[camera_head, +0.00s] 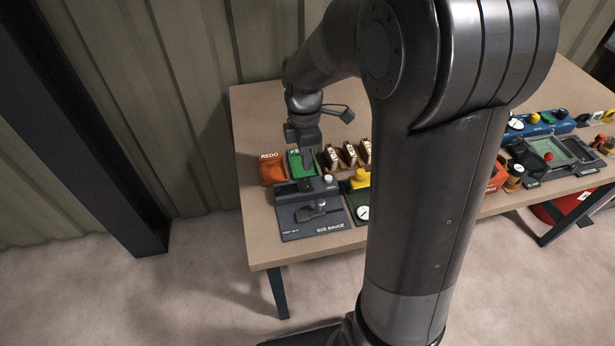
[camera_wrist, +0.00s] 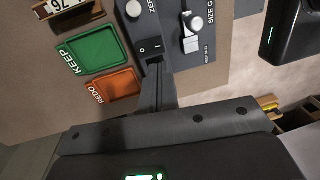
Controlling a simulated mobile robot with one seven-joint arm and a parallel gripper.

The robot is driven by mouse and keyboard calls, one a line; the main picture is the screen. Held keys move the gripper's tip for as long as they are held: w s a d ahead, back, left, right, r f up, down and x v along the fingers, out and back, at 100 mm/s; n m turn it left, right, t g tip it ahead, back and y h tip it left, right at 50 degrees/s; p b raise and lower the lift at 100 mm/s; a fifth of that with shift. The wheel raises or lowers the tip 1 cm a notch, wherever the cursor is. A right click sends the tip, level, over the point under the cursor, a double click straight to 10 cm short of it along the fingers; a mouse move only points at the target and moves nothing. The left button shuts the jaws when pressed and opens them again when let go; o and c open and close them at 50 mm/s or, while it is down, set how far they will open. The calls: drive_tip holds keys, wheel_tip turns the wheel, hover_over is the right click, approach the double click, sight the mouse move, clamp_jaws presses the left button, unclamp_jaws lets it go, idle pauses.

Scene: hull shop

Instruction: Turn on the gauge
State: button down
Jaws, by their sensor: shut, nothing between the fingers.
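The size gauge (camera_head: 290,228) is a dark grey block at the front left of the table, with a lever-like clamp on top. In the wrist view the gauge (camera_wrist: 207,75) shows a black rocker switch (camera_wrist: 150,48) with white marks, a round knob by the word ZERO (camera_wrist: 133,9) and a silver clamp (camera_wrist: 191,32). I cannot tell which side of the rocker is pressed. My gripper (camera_wrist: 155,66) is shut and empty, its tips right beside the rocker's near edge; I cannot tell if they touch. In the head view my gripper (camera_head: 307,165) points down at the gauge's back edge.
An orange REDO tray (camera_head: 273,170) and a green KEEP tray (camera_head: 296,154) lie behind the gauge. Several numbered blocks (camera_head: 348,154) stand in a wooden rack. A yellow-topped green dial device (camera_head: 362,198) is close on the right. My arm hides the table's middle.

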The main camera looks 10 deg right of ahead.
sight(308, 187)
drive_tip(key=f, duration=0.4)
drive_tip(key=s+f, duration=0.1)
drive_tip(key=f, duration=0.1)
drive_tip(key=shift+f, duration=0.15)
drive_tip(key=shift+f, duration=0.2)
idle(0.3)
drive_tip(key=shift+w+r, duration=0.2)
drive_tip(key=shift+w, duration=0.55)
drive_tip(key=shift+r, duration=0.1)
wheel_tip(308, 187, up, 14)
drive_tip(key=s, duration=0.2)
